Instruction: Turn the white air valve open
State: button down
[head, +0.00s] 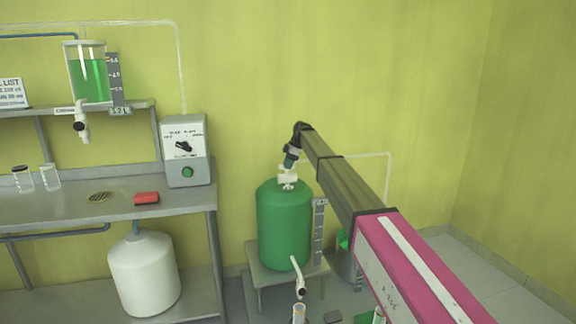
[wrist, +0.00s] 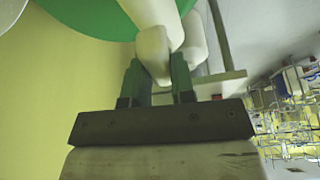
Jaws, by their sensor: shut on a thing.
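The white air valve (head: 288,180) sits on top of the green reactor vessel (head: 284,225), which stands on a low grey stand. My gripper (head: 290,160) reaches down to the valve from above. In the wrist view my gripper (wrist: 158,80) has its two green fingers shut on the white valve handle (wrist: 153,52). The white valve body (wrist: 195,45) shows behind the handle, and part of the green vessel (wrist: 90,18) fills the top. The exact angle of the handle is hard to tell.
A steel bench (head: 110,205) stands at the left with a grey control box (head: 186,150), a red block (head: 147,198) and glass beakers. A white container (head: 144,272) stands below it. A gauge strip (head: 319,232) is right of the vessel; a white tap (head: 299,278) projects from its front.

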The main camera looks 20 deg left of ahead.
jog(key=shift+n+g, duration=0.3)
jog(key=shift+n, duration=0.9)
jog(key=c, duration=1)
grip_release()
jog(key=shift+o, duration=0.2)
jog(key=v, duration=1)
jog(key=shift+r, duration=0.45)
jog(key=shift+w, duration=0.15)
